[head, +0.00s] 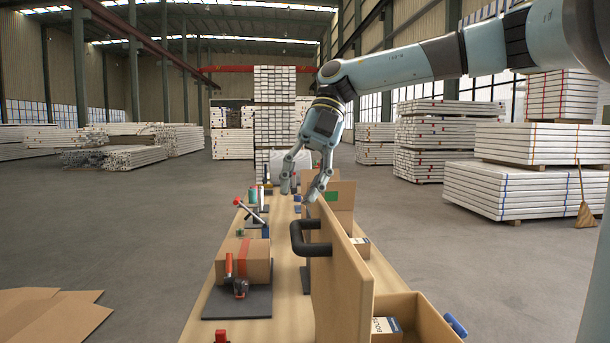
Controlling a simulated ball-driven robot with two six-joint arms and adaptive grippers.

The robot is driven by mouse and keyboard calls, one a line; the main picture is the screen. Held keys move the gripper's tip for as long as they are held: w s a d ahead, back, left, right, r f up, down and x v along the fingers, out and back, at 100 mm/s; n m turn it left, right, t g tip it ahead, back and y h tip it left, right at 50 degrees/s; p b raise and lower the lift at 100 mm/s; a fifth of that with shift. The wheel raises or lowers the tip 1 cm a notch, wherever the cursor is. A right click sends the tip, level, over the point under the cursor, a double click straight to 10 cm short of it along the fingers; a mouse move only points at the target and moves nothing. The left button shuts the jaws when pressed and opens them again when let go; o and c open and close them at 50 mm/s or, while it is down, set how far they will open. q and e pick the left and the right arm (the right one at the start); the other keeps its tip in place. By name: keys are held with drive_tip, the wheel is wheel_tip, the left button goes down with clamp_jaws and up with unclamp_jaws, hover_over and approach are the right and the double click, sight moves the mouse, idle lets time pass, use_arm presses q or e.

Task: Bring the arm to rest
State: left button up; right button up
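My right arm (440,55) comes in from the upper right and reaches over the workbench. My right gripper (303,190) points downward with its two fingers apart and nothing visible between them. It appears above the wooden board (343,265) that stands on the bench, beyond the board's dark handle (308,238). I cannot tell how far the fingertips are from the board's top edge. My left gripper is not in the view.
A long wooden bench (285,285) runs away from me. It holds a taped cardboard box (242,260) on a dark plate and an open box (425,318) at right. Flat cardboard (45,318) lies at lower left.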

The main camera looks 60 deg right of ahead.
drive_tip(key=shift+v, duration=1.05)
drive_tip(key=shift+d+r, duration=0.15)
drive_tip(key=shift+d, duration=0.05)
